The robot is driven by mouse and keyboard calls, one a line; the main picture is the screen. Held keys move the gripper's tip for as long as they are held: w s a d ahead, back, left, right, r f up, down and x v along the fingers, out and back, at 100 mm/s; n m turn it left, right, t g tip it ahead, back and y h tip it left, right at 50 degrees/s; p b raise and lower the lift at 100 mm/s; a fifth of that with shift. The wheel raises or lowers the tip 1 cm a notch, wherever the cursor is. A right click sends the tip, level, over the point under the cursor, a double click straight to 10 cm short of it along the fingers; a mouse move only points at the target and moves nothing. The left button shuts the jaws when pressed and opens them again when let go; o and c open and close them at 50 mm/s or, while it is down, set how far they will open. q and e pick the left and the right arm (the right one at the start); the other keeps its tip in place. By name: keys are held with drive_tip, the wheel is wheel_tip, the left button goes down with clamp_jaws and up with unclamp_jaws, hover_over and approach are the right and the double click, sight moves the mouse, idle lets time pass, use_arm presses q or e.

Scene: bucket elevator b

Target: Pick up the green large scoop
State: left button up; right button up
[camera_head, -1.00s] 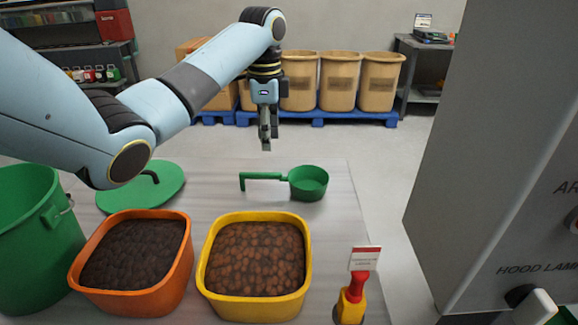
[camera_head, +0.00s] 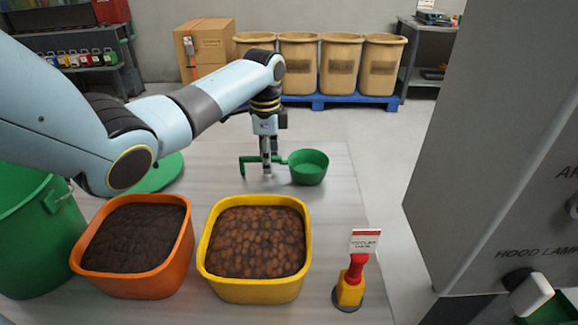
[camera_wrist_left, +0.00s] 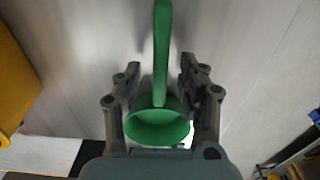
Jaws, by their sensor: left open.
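The green large scoop (camera_head: 309,167) lies on the pale table behind the yellow tub, its bowl to the right and its handle pointing left with a bent end. My left gripper (camera_head: 266,170) points down over the handle, close to the bowl. In the left wrist view the scoop (camera_wrist_left: 160,128) runs between the two spread fingers of the left gripper (camera_wrist_left: 160,75), its handle going up the picture and its bowl near the palm. The fingers look open and apart from the handle on both sides. My right gripper does not show.
The yellow tub (camera_head: 207,262) of brown pieces and the orange tub (camera_head: 187,262) of dark pieces stand in front. A green bucket (camera_head: 35,240) and a green lid (camera_head: 160,175) are at left. A yellow-red sign holder (camera_head: 350,290) is front right, beside a grey cabinet (camera_head: 490,150).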

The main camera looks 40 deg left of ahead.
use_arm(q)
drive_tip(key=shift+c, duration=1)
clamp_jaws()
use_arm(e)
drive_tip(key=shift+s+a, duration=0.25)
use_arm(q)
drive_tip(key=shift+r, duration=0.1)
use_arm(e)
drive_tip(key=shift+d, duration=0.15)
use_arm(q)
drive_tip(key=shift+r, duration=0.1)
drive_tip(key=shift+r, duration=0.25)
drive_tip(key=r, duration=0.3)
drive_tip(key=shift+d+r, duration=0.4)
drive_tip(key=s+d+r+p, duration=0.1)
drive_tip(key=d+r, duration=0.5)
drive_tip(key=d, duration=0.5)
drive_tip(key=shift+s+r+p, duration=0.25)
drive_tip(key=shift+s+p, duration=0.05)
drive_tip(key=shift+p, duration=0.05)
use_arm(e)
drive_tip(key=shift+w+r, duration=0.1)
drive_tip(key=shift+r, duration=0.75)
